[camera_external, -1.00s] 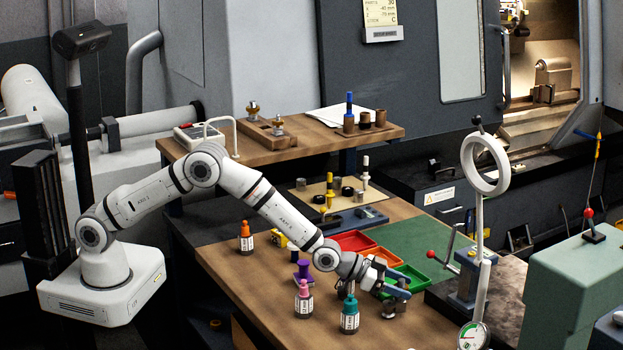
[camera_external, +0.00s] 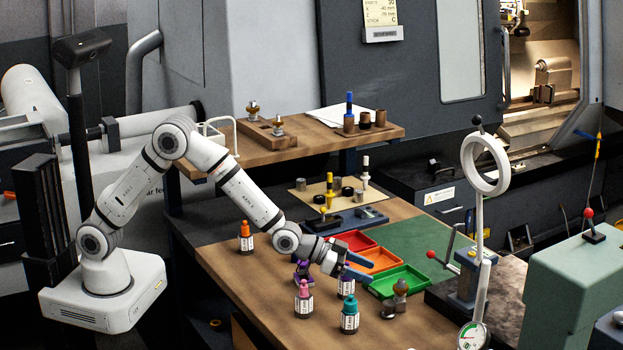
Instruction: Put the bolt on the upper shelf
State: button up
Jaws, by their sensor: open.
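The upper shelf (camera_external: 315,145) is a wooden board raised behind the workbench, left of the machine. My gripper is well below and in front of the shelf.
Red (camera_external: 352,241), orange (camera_external: 373,260) and green (camera_external: 401,282) trays lie beside my gripper. Pink-capped (camera_external: 303,301), teal-capped (camera_external: 349,317) and orange-capped (camera_external: 245,238) bottles stand on the bench. The shelf holds a wooden block (camera_external: 266,132), paper and small cylinders; its front middle is bare.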

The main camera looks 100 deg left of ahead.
jog(key=s+d+r+g, duration=0.2)
jog(key=s+r, duration=0.1)
jog(key=s, duration=0.8)
jog(key=s+d+r+m+g+h, duration=0.1)
jog(key=s+d+r+g, duration=0.1)
jog(key=s, duration=0.9)
jog(key=s+d+r+g+h, duration=0.1)
jog(key=s+d+r+g, duration=0.1)
jog(key=s, duration=0.9)
notch_tip(320, 180, up, 2)
jog(key=shift+s+r+g, duration=0.2)
jog(key=shift+s+g, duration=0.1)
jog(key=shift+g, duration=0.3)
jog(key=s+g, duration=0.1)
jog(key=s, duration=0.4)
jog(key=s+f+g, duration=0.1)
jog(key=s, duration=0.4)
jog(key=s+g, duration=0.1)
jog(key=s, duration=0.4)
jog(key=shift+d+f+m, duration=0.1)
jog(key=shift+f+m, duration=0.15)
jog(key=shift+m, duration=0.05)
jog(key=shift+c, duration=0.8)
jog(key=shift+s, duration=0.2)
jog(key=shift+c, duration=1.1)
